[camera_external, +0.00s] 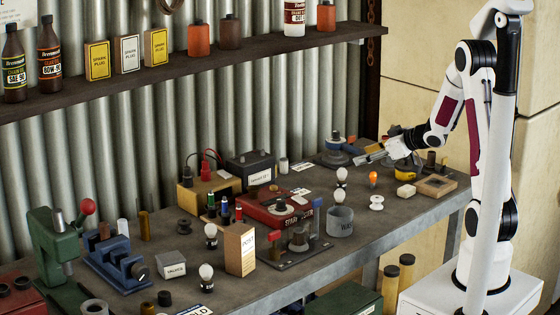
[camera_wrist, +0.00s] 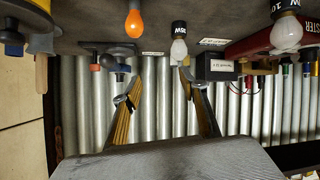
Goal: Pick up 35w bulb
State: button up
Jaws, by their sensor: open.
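The 35w bulb (camera_wrist: 179,48) is white, with a black base whose label reads upside down in the wrist view. It stands clear of my gripper (camera_wrist: 162,78), beyond the fingertips and between an orange bulb (camera_wrist: 134,23) and a dark box. My gripper is open, with nothing between its fingers. In the external view my gripper (camera_external: 364,156) hangs over the right part of the bench, pointing left. Several white bulbs show there, one of them behind the metal cup (camera_external: 341,176); their labels are too small to tell which is 35w.
The orange bulb (camera_external: 373,177) and a white spool (camera_external: 376,203) stand near the white bulb. A red tester (camera_external: 268,209), a metal cup (camera_external: 340,222) and a dark battery (camera_external: 250,168) crowd the left side. A wooden frame (camera_external: 436,187) lies at right. The corrugated wall is behind.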

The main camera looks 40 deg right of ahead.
aim_at(342, 174)
jog(key=f, duration=0.1)
jog(key=f+y, duration=0.2)
jog(key=shift+a+f+n, duration=0.3)
jog(key=shift+s+a+f+y, duration=0.15)
jog(key=shift+a+f+y, duration=0.05)
jog(key=shift+f+y, duration=0.25)
jog(key=shift+s+a+f+y, duration=0.1)
jog(key=shift+a+f+y, duration=0.1)
jog(key=shift+f+y, duration=0.2)
jog(key=shift+x, duration=1.25)
jog(key=shift+r, duration=0.1)
jog(key=shift+w+a, duration=0.1)
jog(key=shift+r+x, duration=0.2)
jog(key=shift+x, duration=1.05)
jog(key=shift+r+x, duration=0.2)
jog(key=shift+x, duration=1.1)
jog(key=shift+w+a, duration=0.1)
jog(key=shift+w, duration=0.05)
grip_shut()
